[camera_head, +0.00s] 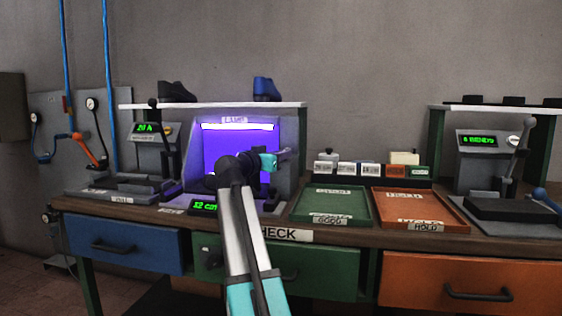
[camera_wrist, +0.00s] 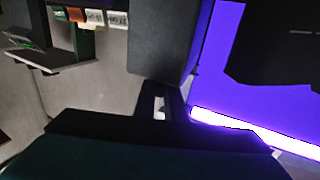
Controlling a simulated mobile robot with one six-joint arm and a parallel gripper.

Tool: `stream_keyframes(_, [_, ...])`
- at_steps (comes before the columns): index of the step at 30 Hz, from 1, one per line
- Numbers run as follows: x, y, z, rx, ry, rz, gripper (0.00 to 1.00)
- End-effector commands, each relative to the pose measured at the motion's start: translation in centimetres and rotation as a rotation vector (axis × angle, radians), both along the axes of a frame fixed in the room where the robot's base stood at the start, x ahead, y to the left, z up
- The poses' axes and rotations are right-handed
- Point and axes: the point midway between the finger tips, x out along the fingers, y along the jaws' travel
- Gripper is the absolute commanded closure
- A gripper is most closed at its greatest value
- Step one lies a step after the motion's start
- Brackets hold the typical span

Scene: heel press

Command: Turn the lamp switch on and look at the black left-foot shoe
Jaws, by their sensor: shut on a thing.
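The lamp booth (camera_head: 291,127) glows purple inside, with a bright tube (camera_head: 238,126) across its top; the lit tube also shows in the wrist view (camera_wrist: 222,120). My gripper (camera_head: 283,155) is at the right front of the booth, beside its side wall. In the wrist view its fingers (camera_wrist: 162,104) are shut around a small pale part, apparently the lamp switch, mostly hidden by them. A dark shoe (camera_head: 178,92) stands on the shelf above, left of a blue shoe (camera_head: 264,89). A dark shape (camera_wrist: 280,45) shows against the purple; I cannot tell what it is.
A green tray (camera_head: 332,188) and an orange tray (camera_head: 452,217) lie on the bench right of the booth. Small labelled boxes (camera_head: 372,169) stand behind them. Presses with levers flank the bench, left (camera_head: 150,155) and right (camera_head: 470,165).

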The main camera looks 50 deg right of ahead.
Motion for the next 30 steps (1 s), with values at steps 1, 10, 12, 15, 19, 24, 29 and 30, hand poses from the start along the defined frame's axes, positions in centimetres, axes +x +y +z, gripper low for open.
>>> stream_keyframes(1, [0.00,-0.11,-0.30,0.003,0.004,-0.026,1.00])
stream_keyframes(10, [-0.13,-0.11,-0.17,0.003,0.002,-0.128,1.00])
stream_keyframes(12, [-0.18,-0.08,-0.14,0.001,0.002,-0.141,1.00])
stream_keyframes(15, [-0.26,-0.04,-0.11,0.002,0.001,-0.155,1.00])
stream_keyframes(19, [-0.31,-0.01,-0.09,0.001,0.001,-0.161,1.00])
stream_keyframes(24, [-0.36,-0.01,-0.07,0.001,0.000,-0.162,1.00])
stream_keyframes(29, [-0.38,-0.02,-0.06,0.001,0.000,-0.162,0.83])
stream_keyframes(30, [-0.36,-0.01,-0.06,0.001,0.000,-0.162,0.76])
